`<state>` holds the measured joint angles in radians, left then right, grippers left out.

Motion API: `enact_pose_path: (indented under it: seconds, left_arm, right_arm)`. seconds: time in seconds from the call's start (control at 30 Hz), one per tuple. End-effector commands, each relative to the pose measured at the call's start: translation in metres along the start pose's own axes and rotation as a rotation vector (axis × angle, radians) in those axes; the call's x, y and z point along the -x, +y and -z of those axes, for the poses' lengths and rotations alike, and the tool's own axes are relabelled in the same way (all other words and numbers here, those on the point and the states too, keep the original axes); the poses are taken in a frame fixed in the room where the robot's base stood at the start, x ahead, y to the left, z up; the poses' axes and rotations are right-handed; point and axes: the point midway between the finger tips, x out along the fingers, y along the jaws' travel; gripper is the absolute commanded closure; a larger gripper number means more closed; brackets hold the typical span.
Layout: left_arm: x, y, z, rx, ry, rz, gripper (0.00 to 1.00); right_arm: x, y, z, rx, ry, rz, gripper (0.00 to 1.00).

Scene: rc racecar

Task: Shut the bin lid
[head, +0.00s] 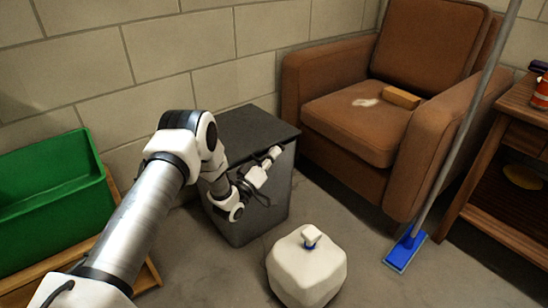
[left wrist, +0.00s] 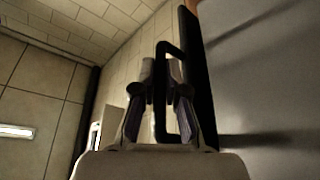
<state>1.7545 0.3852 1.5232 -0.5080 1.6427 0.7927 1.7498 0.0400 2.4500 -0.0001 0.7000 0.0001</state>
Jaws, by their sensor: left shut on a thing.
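The dark grey bin (head: 270,212) stands against the wall in the head view, left of the armchair. Its black lid (head: 252,124) lies over the top and looks nearly level; whether a gap is left at the front is hard to tell. My left gripper (head: 275,154) is at the lid's front edge. In the left wrist view its dark fingers (left wrist: 160,85) are shut on the black lid handle (left wrist: 162,125), beside the edge-on lid (left wrist: 193,75). The grey bin face fills the right of that view. My arm hides part of the bin's left side. My right gripper is not in view.
A white jug (head: 305,272) stands on the floor in front of the bin. A brown armchair (head: 345,170) is at the right, with a blue-headed mop (head: 405,250) leaning beside it. A green crate (head: 50,205) is at the left. A wooden table (head: 505,190) is at far right.

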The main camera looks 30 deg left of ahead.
Motion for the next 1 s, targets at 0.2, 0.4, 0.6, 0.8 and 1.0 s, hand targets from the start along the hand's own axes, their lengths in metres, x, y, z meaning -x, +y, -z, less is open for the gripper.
enact_pose_path:
  seconds: [0.2, 0.4, 0.6, 0.8, 1.0]
  left_arm:
    - [-0.001, -0.019, -0.014, 0.001, 0.0, 0.0, 1.0]
    - [-0.002, -0.023, -0.016, 0.004, -0.001, 0.002, 1.0]
    - [-0.001, -0.023, -0.017, 0.004, -0.004, 0.005, 1.0]
    - [-0.001, -0.024, -0.017, 0.005, -0.004, 0.006, 0.77]
    - [-0.001, -0.023, -0.016, 0.004, -0.002, 0.004, 0.77]
  right_arm:
    - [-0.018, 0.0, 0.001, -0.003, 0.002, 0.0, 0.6]
    - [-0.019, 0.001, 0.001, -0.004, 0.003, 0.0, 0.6]
    - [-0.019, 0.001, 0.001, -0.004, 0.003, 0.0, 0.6]
    - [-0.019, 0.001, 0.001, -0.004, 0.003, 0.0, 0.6]
    - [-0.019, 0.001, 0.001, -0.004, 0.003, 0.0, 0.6]
